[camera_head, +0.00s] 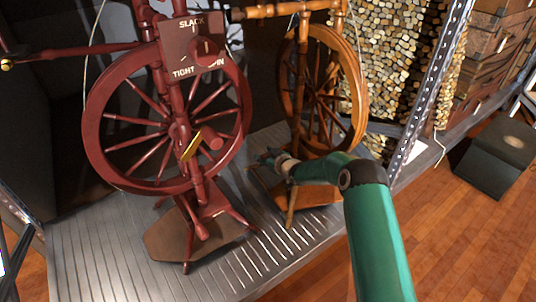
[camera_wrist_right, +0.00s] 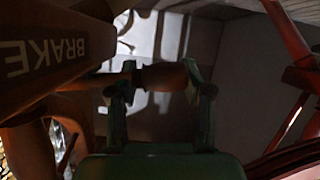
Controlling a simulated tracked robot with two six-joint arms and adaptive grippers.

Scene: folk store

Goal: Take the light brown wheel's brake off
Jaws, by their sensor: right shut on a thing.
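The light brown spinning wheel (camera_head: 359,75) stands upright on the grey ribbed platform, right of the dark red one. My right gripper (camera_head: 269,158) is low at its left side, near its base, with the green arm reaching in from the lower right. In the right wrist view, a brown board labelled BRAKE (camera_wrist_right: 45,55) fills the upper left, with the letters upside down. A brown cylindrical brake knob (camera_wrist_right: 163,77) lies between the two green fingers of my right gripper (camera_wrist_right: 160,95), which is shut on it. In the head view the knob is hidden. My left gripper is not in view.
The dark red spinning wheel (camera_head: 91,125) stands close on the left, with a SLACK, TIGHT, SPIN plate (camera_head: 192,45). A perforated metal post (camera_head: 425,95) rises at the right. A dark box (camera_head: 497,158) sits on the wooden floor.

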